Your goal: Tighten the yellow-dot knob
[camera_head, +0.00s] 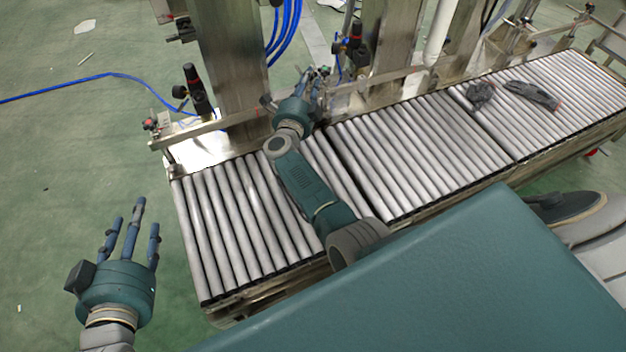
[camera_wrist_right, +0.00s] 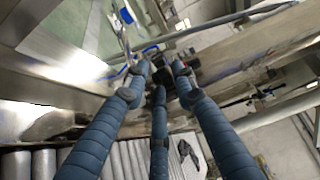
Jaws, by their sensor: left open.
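I cannot make out a yellow dot on any knob. A dark knob-like fitting (camera_head: 354,46) with a red part is on the frame behind the conveyor in the head view, right of my right gripper (camera_head: 316,76). My right gripper reaches over the rollers between two metal posts. In the right wrist view, its three blue fingers (camera_wrist_right: 160,72) point at dark fittings (camera_wrist_right: 186,84) on a metal beam; whether they touch or enclose one is unclear. My left gripper (camera_head: 138,222) is open and empty, fingers spread, over the green floor left of the conveyor.
The roller conveyor (camera_head: 225,235) crosses the middle. Metal posts (camera_head: 232,70) and a rail (camera_head: 205,125) stand behind it. Another black fitting (camera_head: 194,88) stands at the left post. Blue hoses (camera_head: 285,30) hang between posts. Dark gloves (camera_head: 532,95) lie on the right rollers. The left floor is open.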

